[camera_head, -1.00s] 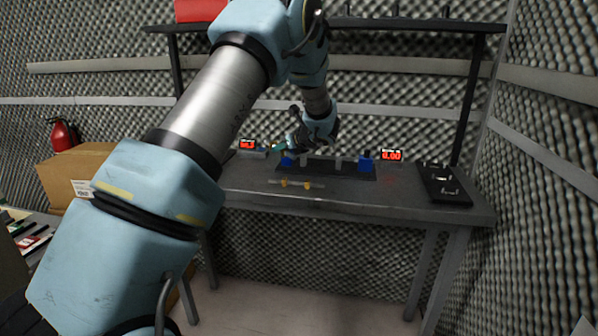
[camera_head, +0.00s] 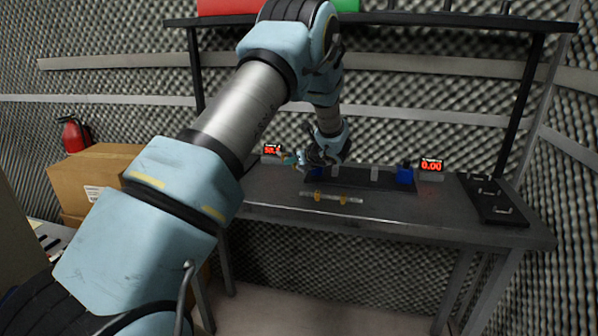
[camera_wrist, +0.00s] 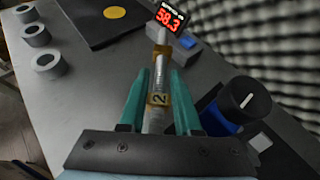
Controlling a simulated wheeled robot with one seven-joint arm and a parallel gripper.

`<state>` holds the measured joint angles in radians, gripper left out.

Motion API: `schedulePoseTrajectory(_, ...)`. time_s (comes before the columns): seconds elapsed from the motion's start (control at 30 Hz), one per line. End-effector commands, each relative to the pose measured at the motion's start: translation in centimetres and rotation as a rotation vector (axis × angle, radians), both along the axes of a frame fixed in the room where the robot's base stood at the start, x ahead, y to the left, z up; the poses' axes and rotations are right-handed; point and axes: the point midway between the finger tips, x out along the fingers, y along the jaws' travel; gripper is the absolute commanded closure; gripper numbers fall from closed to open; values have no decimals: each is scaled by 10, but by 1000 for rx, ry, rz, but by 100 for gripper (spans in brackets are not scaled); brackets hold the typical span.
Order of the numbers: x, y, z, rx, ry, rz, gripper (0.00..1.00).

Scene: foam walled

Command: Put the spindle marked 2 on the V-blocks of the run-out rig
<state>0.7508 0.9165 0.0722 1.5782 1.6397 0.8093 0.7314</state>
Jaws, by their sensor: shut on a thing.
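My gripper (camera_wrist: 160,88) is shut on a pale spindle (camera_wrist: 154,121) with a yellow tag marked 2, held between its teal fingers in the wrist view. The spindle's far end points toward a red display reading 58.3 (camera_wrist: 168,20). A grey upright (camera_head: 374,174) stands on the base, probably one V-block; the other is hidden or unclear. The held spindle is mostly hidden by my gripper in the head view.
Another rod with yellow bands (camera_head: 331,197) lies in front of the rig. A blue block (camera_head: 404,176) and a display reading 0.00 (camera_head: 431,166) stand at the right, near a black tray (camera_head: 492,200). A blue-and-black knob (camera_wrist: 242,102) is close right of my fingers. Grey rings (camera_wrist: 37,35) stand left.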

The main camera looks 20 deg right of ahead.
Motion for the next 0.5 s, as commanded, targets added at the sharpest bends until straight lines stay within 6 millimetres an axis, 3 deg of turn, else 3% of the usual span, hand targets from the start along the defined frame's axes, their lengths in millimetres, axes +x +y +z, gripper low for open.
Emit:
schedulePoseTrajectory(0.4, 1, 0, -41, 1, -2, 0, 100)
schedulePoseTrajectory(0.5, 1, 0, -43, -1, -4, 0, 100)
